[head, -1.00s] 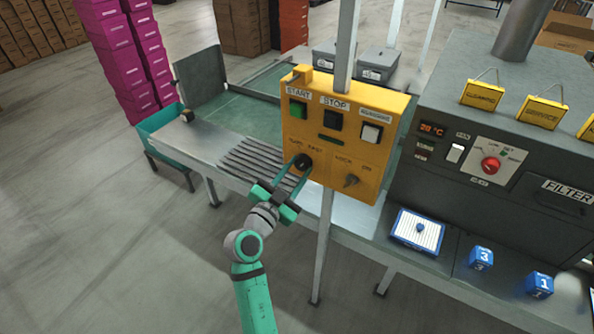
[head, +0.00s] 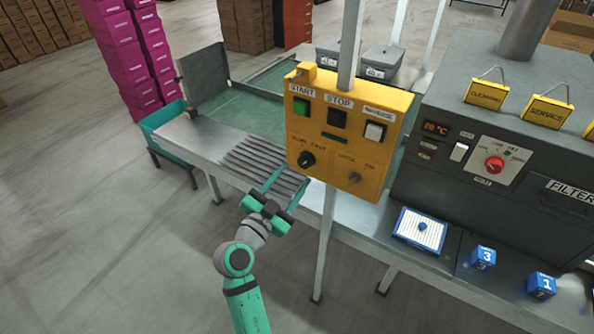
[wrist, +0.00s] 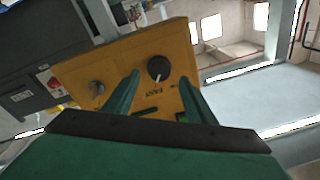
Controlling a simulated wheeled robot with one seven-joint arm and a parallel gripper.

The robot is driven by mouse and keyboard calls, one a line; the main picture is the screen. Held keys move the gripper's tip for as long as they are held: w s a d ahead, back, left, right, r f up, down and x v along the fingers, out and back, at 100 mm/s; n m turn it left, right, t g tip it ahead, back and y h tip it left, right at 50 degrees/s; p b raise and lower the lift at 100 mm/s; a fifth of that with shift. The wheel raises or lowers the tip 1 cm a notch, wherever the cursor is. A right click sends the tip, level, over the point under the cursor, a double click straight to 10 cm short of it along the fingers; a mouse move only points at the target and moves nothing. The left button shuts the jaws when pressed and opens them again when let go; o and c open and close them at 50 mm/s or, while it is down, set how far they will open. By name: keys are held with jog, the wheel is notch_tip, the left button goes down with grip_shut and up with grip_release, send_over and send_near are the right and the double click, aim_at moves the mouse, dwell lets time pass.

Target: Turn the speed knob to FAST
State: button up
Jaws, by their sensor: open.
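The black speed knob (head: 306,159) is at the lower left of the yellow control panel (head: 335,146), under the SLOW and FAST lettering. In the wrist view the knob (wrist: 158,66) shows between and beyond the fingertips, and the lettering FAST is upside down below it. A small light mark on the knob's rim appears to face that lettering. My gripper (head: 288,181) is open and empty, in front of the panel and below the knob, apart from it; its two fingers also show in the wrist view (wrist: 159,78).
The panel also bears a green START button (head: 301,107), a black STOP button (head: 337,118), a white button (head: 375,132) and a key switch (head: 354,178). A grey post (head: 328,240) carries it. A dark machine with a red dial (head: 494,165) stands at the right.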

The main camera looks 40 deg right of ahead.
jog(key=v, duration=0.6)
jog(key=shift+s+a, duration=0.15)
jog(key=shift+s, duration=0.1)
jog(key=s+a+f+n+t+y, duration=0.3)
jog(key=a+f+n+y, duration=0.25)
jog(key=f, duration=0.35)
jog(key=s+a+f+n+t+y, duration=0.3)
jog(key=a+f+n+y, duration=0.1)
jog(key=a+f+n, duration=0.4)
jog(key=s+a+f+n+t+y, duration=0.1)
jog(key=s+a+f+n+y, duration=0.15)
jog(key=s+a, duration=0.4)
jog(key=s+a+f+n+y, duration=0.2)
jog(key=s+a+y, duration=0.2)
jog(key=s, duration=0.6)
jog(key=s+a+r+y, duration=0.1)
jog(key=s+a+r, duration=0.2)
jog(key=s, duration=0.7)
notch_tip(320, 180, up, 2)
jog(key=shift+a+r+t, duration=0.1)
jog(key=shift+a+t, duration=0.05)
jog(key=shift+t, duration=0.15)
